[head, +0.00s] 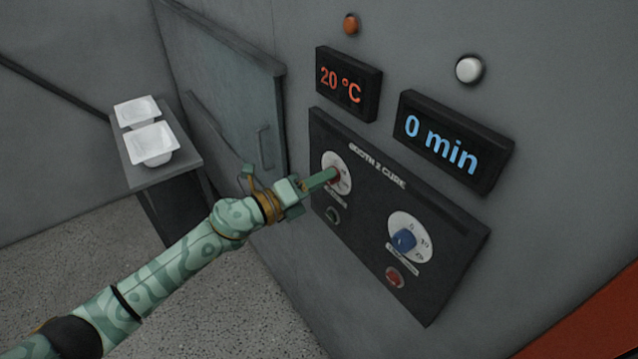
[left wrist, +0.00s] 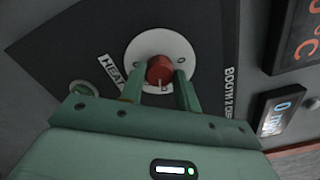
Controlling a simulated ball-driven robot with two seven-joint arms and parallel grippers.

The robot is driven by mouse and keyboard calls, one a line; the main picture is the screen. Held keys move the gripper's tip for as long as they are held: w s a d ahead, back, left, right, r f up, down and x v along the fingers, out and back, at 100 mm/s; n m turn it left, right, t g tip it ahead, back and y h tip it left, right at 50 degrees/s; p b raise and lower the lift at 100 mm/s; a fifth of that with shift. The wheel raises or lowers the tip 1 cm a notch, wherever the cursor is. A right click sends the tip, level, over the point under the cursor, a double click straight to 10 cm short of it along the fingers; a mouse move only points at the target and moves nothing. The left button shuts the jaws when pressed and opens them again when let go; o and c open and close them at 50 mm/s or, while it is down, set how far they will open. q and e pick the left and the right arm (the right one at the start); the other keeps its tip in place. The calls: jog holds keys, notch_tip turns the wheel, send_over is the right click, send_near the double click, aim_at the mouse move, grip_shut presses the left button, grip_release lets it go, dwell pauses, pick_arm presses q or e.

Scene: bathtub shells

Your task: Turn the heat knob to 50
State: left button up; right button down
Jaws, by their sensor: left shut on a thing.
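The red heat knob (left wrist: 160,71) sits on a white round dial on the dark control panel. In the left wrist view the label HEAT shows beside it. My left gripper (left wrist: 158,85) has its two green fingers around the knob, shut on it. In the head view my left gripper (head: 330,177) reaches the upper dial (head: 341,165) and hides most of the knob. The temperature display (head: 345,84) reads 20 °C. My right gripper is not in view.
The control panel (head: 360,233) also holds a blue knob (head: 403,240), a red button (head: 394,277) and a dark green button (head: 332,214). A display (head: 442,143) reads 0 min. A side table (head: 175,172) with white shells (head: 150,143) stands left of a closed booth door (head: 236,100).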

pick_arm(q)
jog(key=shift+f+m+b, duration=0.15)
jog(key=shift+m+b, duration=0.95)
jog(key=shift+m, duration=2.7)
jog(key=o, duration=1)
jog(key=shift+s+a, duration=0.1)
